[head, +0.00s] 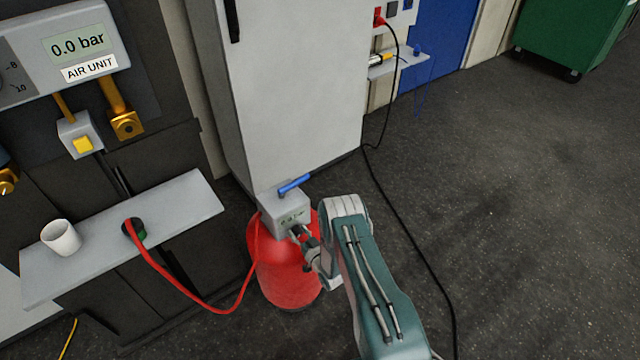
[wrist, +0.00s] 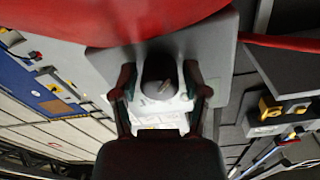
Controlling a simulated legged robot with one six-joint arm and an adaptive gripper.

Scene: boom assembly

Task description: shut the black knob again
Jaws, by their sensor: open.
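The red tank (head: 287,272) stands on the floor with a grey box (head: 285,208) on top; the box has a blue lever and a small green display. My gripper (head: 304,240) is at the front of the box, below the display. In the wrist view the dark round knob (wrist: 158,88) with a pale mark lies between the two fingers of my gripper (wrist: 160,82). The fingers are apart, one on each side of the knob; whether they touch it I cannot tell. In the head view the gripper hides the knob or leaves it too small to make out.
A red hose (head: 185,300) runs from the tank to a dark fitting on the grey shelf (head: 175,215), beside a white cup (head: 61,238). The air unit display reads 0.0 bar. A pale cabinet (head: 290,90) stands behind the tank. A black cable (head: 410,235) crosses the floor at right.

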